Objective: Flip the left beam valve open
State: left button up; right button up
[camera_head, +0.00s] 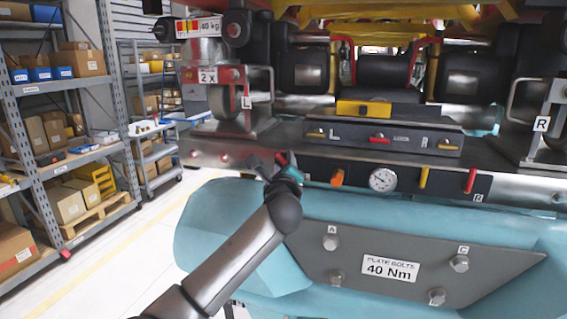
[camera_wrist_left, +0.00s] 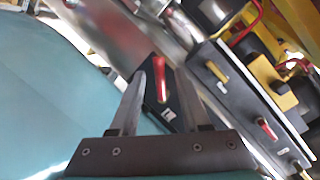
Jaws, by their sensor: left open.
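In the left wrist view the red lever (camera_wrist_left: 161,84) stands on a dark plate with a white letter label (camera_wrist_left: 168,114). My left gripper (camera_head: 267,162) is open at the left end of the beam's valve panel (camera_head: 355,181). In the left wrist view its two fingers (camera_wrist_left: 160,76) lie on either side of the lever. I cannot tell whether either finger touches it. My right gripper is not in view.
Above is a switch box (camera_head: 398,140) marked L and R. A teal body (camera_head: 215,215) with a bolted plate (camera_head: 310,262) lies below. Shelves (camera_head: 75,85) stand at left.

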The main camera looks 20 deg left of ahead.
pick_arm(q)
jog(key=shift+w, duration=0.3)
grip_shut()
dwell(0.3)
